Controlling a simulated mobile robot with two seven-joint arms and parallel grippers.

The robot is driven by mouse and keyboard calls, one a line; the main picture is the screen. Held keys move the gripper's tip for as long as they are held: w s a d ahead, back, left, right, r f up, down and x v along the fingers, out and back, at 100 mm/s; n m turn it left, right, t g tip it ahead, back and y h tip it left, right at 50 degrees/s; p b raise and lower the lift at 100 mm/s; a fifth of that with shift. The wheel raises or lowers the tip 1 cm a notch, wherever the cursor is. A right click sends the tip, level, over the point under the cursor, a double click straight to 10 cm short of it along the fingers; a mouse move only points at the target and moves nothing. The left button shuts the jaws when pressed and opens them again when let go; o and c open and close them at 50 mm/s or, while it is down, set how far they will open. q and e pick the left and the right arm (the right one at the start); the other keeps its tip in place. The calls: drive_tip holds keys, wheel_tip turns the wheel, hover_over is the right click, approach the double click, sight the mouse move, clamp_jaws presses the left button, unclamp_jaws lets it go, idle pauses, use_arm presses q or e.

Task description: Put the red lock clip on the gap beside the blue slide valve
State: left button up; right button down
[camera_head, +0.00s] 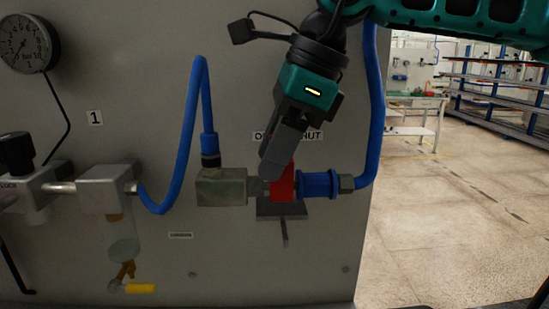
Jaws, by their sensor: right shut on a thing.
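The red lock clip (283,187) is in the head view, between the fingers of my right gripper (273,172). My right gripper is shut on it and reaches down from the upper right. The clip is immediately left of the blue slide valve (318,184), over the gap beside it, and looks to touch or nearly touch the valve. Whether it is seated around the fitting I cannot tell, as the fingers hide its upper left part. My left gripper is not in view.
A grey metal block (221,187) with a blue hose stands left of the clip. A dark bracket (282,211) is below it. A gauge (28,43) and a regulator (106,188) are on the panel's left. Another blue hose (374,110) rises at right. Open floor lies beyond.

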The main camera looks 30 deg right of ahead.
drive_tip(key=shift+f, duration=0.75)
drive_tip(key=c, duration=0.5)
unclamp_jaws()
drive_tip(key=shift+c, duration=0.2)
drive_tip(key=v, duration=1.2)
drive_tip(key=shift+a, duration=0.1)
